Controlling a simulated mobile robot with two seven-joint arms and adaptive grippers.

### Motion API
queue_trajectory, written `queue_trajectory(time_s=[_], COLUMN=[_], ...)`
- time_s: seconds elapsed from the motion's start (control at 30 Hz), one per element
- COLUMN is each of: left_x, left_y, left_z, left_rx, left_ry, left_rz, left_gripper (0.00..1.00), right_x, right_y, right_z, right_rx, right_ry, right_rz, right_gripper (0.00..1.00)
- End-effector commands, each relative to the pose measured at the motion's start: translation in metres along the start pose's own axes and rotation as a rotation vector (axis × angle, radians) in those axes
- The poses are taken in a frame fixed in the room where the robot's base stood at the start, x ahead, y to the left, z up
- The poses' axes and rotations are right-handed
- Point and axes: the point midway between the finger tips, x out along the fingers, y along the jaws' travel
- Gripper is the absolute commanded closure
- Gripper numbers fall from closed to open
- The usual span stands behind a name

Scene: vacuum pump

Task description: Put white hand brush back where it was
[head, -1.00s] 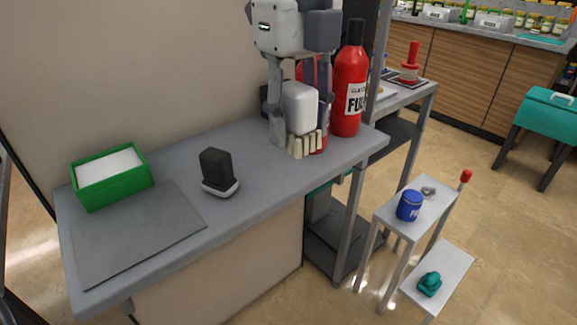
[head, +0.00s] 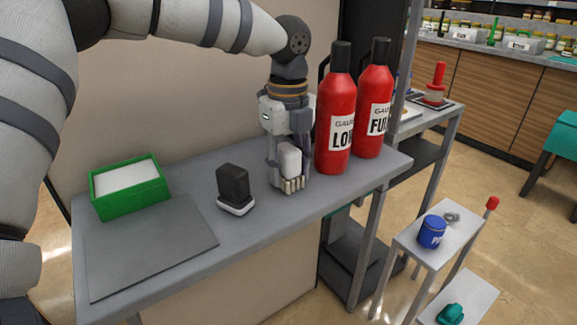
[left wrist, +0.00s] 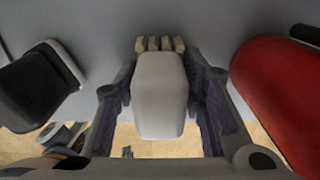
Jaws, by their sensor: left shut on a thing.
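The white hand brush (head: 291,161) has a pale block body and cream bristles pointing down. My left gripper (head: 289,172) is shut on it, one finger on each side. It holds the brush upright at the grey table's surface, between a black-and-white block-shaped object and the red bottles. I cannot tell whether the bristles touch the table. In the left wrist view the white brush (left wrist: 160,95) sits between the fingers (left wrist: 160,100), bristles at the far end. My right gripper is not in view.
The black-and-white object (head: 233,186) stands left of the brush. Two red bottles (head: 335,115) (head: 374,105) stand close on its right. A green box (head: 130,187) and a dark flat mat (head: 150,245) are at the table's left. The grey table (head: 270,220) is clear in front.

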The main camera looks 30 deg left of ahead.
Motion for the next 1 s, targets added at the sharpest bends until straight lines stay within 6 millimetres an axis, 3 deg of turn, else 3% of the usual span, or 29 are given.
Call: queue_trajectory(time_s=[0.2,0.23,0.3,0.67,1.0], left_x=[0.002,0.002,0.002,-0.004,-0.091], left_y=[0.000,0.000,0.000,-0.001,-0.001], left_z=[0.000,0.000,0.000,0.000,0.000], left_rx=[0.000,0.000,0.000,-0.001,-0.001], left_ry=[0.000,0.000,0.000,-0.001,-0.001], left_rz=[-0.001,-0.001,0.000,-0.002,-0.004], left_gripper=[0.89,0.59,0.43,0.43,0.43], right_x=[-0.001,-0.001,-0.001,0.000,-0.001], right_y=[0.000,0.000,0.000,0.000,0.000], right_z=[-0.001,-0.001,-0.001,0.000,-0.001], right_rx=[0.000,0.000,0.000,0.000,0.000], right_ry=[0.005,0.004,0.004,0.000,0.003], right_rz=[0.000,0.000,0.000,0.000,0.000], right_gripper=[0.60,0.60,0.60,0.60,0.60])
